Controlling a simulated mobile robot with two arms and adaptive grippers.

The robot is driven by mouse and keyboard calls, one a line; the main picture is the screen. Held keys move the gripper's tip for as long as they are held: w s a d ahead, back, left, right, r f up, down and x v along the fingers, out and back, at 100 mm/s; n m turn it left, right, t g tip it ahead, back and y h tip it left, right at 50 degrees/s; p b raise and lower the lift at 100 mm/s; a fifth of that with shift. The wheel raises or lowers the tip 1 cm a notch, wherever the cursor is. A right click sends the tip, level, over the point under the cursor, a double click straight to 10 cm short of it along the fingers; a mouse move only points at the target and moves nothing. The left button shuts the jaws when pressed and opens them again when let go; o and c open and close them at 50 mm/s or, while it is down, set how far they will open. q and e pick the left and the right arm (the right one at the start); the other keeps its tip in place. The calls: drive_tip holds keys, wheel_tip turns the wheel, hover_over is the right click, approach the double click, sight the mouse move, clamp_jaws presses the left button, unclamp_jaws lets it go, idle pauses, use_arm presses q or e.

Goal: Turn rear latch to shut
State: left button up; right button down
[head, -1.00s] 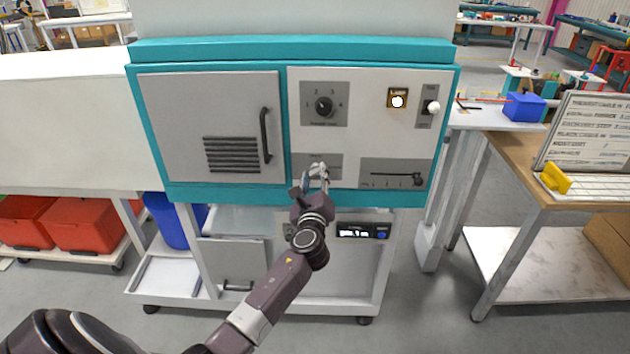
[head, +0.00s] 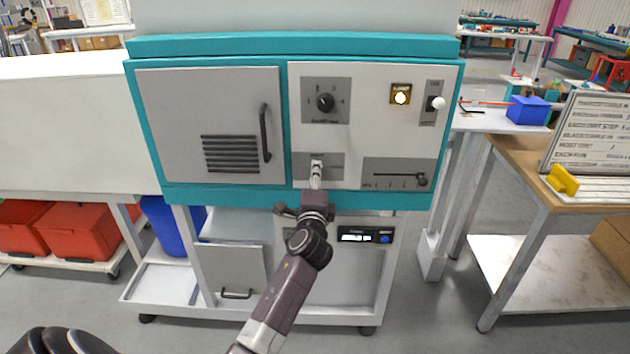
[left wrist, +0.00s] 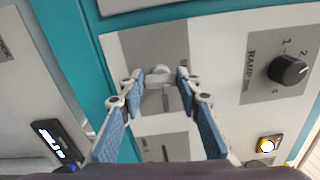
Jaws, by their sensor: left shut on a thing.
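The rear latch (left wrist: 160,76) is a small pale grey part on a grey plate (left wrist: 140,45) of the teal-and-white cabinet front. In the left wrist view it sits between the tips of my left gripper (left wrist: 159,84), which is shut on it. In the head view my left gripper (head: 316,168) reaches up to the same plate (head: 335,161), below the rotary dial. The fingers cover most of the latch there, so its exact angle is hard to tell. My right gripper is in neither view.
A rotary dial (head: 326,102) is above the latch plate. A slider panel (head: 397,174) is to its right, and a lit button (head: 400,97) and white-tipped toggle (head: 437,103) are higher right. A door handle (head: 265,133) is to the left.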

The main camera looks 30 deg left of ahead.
use_arm(q)
drive_tip(key=shift+f+n, duration=0.1)
drive_tip(key=shift+n, duration=0.5)
drive_tip(key=o, duration=1.2)
drive_tip(key=shift+c, duration=0.2)
drive_tip(key=v, duration=1.2)
